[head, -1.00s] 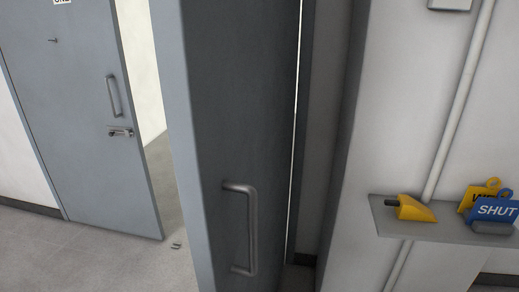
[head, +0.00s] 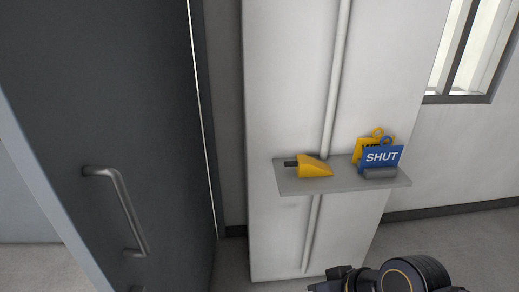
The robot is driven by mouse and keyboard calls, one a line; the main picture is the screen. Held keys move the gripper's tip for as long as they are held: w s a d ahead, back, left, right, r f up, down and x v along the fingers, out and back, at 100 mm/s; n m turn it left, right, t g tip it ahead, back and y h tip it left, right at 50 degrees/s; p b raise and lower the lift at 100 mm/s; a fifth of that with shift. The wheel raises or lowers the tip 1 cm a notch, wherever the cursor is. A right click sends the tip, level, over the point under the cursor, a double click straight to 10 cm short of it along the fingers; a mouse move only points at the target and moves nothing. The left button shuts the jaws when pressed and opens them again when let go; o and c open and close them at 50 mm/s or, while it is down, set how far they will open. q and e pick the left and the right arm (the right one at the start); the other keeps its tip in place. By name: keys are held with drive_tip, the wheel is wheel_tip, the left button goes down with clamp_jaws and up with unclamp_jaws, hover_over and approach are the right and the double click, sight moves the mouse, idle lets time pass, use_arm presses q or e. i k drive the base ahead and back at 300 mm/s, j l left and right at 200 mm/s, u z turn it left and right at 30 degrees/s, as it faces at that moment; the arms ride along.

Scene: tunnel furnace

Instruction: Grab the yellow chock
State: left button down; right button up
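The yellow chock (head: 314,167) is a wedge with a short dark handle on its left end. It lies on the left part of a small grey wall shelf (head: 292,188) in the head view. My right arm shows at the bottom right of the head view, below and to the right of the shelf, well apart from the chock. Its fingers are not clearly seen. My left gripper is not in view.
A blue SHUT sign (head: 381,157) and a yellow sign (head: 362,148) stand in a grey holder on the shelf's right part. A dark door (head: 110,90) with a bar handle (head: 122,205) fills the left. A vertical pipe (head: 337,80) runs behind the shelf. A window (head: 470,50) is at upper right.

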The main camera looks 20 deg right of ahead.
sight(306, 167)
drive_tip(key=l+u, duration=0.2)
drive_tip(key=u, duration=0.55)
drive_tip(key=l+u, duration=0.2)
drive_tip(key=l, duration=0.15)
drive_tip(key=k+l+u, duration=0.1)
drive_tip(key=l+u, duration=0.15)
drive_tip(key=l, duration=0.15)
drive_tip(key=k+l+u, duration=0.2)
drive_tip(key=l, duration=0.15)
drive_tip(key=l+u, duration=0.25)
drive_tip(key=k+l, duration=0.15)
drive_tip(key=l, duration=0.2)
drive_tip(key=k+l, duration=0.15)
drive_tip(key=l, duration=0.2)
drive_tip(key=k+l+u, duration=0.1)
drive_tip(key=l, duration=0.25)
drive_tip(key=k+l, duration=0.25)
drive_tip(key=l, duration=0.1)
